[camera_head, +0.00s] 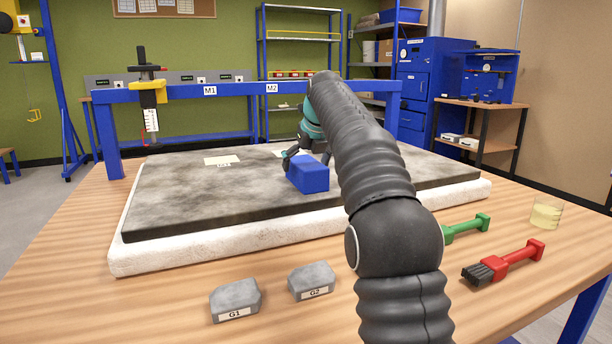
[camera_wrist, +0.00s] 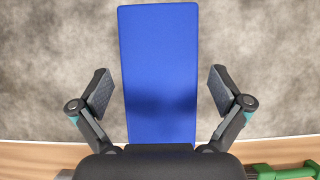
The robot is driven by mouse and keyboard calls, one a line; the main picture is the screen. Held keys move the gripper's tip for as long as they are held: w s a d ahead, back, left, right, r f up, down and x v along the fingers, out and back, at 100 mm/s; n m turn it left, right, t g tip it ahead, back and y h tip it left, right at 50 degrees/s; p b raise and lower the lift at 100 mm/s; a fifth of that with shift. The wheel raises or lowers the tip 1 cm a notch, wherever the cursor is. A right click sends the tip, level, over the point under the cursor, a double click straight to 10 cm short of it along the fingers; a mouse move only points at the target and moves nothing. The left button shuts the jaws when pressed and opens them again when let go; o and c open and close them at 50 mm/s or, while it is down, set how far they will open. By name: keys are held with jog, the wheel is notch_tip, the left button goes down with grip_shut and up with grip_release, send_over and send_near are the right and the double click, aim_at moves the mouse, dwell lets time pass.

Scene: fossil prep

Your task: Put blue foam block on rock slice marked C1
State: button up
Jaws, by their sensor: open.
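The blue foam block (camera_head: 308,175) is on the dark grey rock slice (camera_head: 190,190), near its front middle. The block also fills the middle of the wrist view (camera_wrist: 159,50), lengthwise away from me. My gripper (camera_wrist: 160,92) is open, with one finger on each side of the block and a gap on both sides. In the head view my gripper (camera_head: 306,153) is at the block's back, partly hidden by my arm. Pale labels lie on the slice, one at the back left (camera_head: 222,160); I cannot read C1 on them for certain.
The slice lies on a thick white slab (camera_head: 180,256) on the wooden table. Grey blocks G1 (camera_head: 235,297) and G2 (camera_head: 311,280) stand in front. A green tool (camera_head: 466,228), a red brush (camera_head: 505,262) and a glass (camera_head: 546,214) are at right. A blue rail (camera_head: 190,94) spans the back.

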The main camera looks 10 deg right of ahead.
jog(key=shift+x, duration=1.15)
jog(key=shift+f, duration=0.2)
jog(key=c, duration=1.1)
jog(key=shift+c, duration=0.2)
